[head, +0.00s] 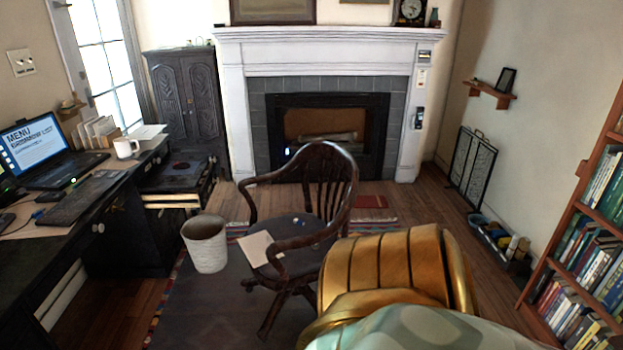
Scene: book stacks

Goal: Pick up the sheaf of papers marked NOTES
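I can read no NOTES marking on any paper in view. A cream sheet or thin sheaf of paper (258,248) lies at the front left edge of the wooden armchair's seat (295,226). Some white papers (148,132) lie on the dark desk's far end, near the window. Neither of my grippers shows in the head view.
A dark desk (110,212) at left holds a laptop (38,148) and white mug (126,147). A pale wastebasket (206,244) stands left of the chair. A gold upholstered seat (385,268) blocks the foreground. A bookcase (570,245) stands right.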

